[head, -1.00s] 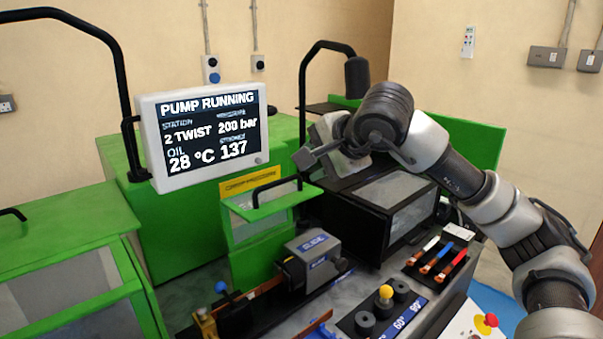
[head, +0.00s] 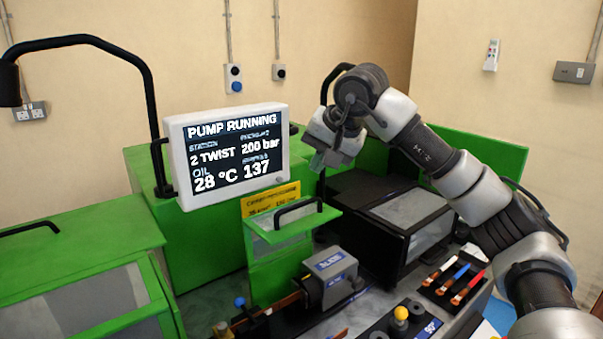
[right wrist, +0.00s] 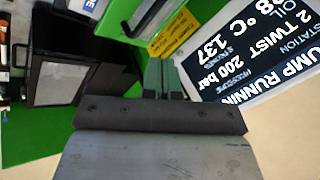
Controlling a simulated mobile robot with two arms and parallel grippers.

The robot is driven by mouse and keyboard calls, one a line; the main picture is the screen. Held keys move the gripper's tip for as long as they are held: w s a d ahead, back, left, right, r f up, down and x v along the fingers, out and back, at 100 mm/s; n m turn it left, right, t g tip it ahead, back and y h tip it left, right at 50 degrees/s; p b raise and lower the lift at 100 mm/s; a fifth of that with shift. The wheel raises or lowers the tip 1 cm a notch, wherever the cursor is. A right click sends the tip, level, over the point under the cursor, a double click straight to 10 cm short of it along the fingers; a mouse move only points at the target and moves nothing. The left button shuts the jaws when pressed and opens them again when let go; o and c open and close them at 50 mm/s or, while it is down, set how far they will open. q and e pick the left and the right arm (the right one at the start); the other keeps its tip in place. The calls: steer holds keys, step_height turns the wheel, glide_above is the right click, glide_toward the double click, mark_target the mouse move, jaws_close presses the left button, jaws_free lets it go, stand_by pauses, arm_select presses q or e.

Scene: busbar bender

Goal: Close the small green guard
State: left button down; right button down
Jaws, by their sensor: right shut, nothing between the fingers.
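The small green guard (head: 283,234) is in the middle of the head view, below and right of the screen. It has a clear window and a black bar handle (head: 298,211). Its upper part juts outward at a slant, so it looks raised. My right gripper (head: 318,164) is above the guard and a little to its right, apart from it, beside the screen's right edge. Its fingers (right wrist: 166,78) are shut and empty in the right wrist view. My left gripper is out of view.
The screen (head: 230,150) on its black arm stands close left of my right gripper. A yellow sign (head: 270,200) is behind the guard. The grey slide block (head: 330,280) is in front of it, and a black windowed box (head: 395,225) is to its right.

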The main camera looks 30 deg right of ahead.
steer(key=w+a+r+n+g+p, duration=0.3)
steer(key=w+r+n+g+p, duration=0.15)
steer(key=n, duration=0.35)
steer(key=n+h+p, duration=0.1)
steer(key=n+p, duration=0.1)
steer(key=n, duration=0.1)
glide_above(296, 219)
steer(key=w, duration=0.1)
step_height(296, 219, down, 10)
steer(key=shift+f, duration=0.1)
steer(key=shift+s+d+f, duration=0.1)
steer(key=shift+s+f, duration=0.35)
steer(key=shift+f, duration=0.1)
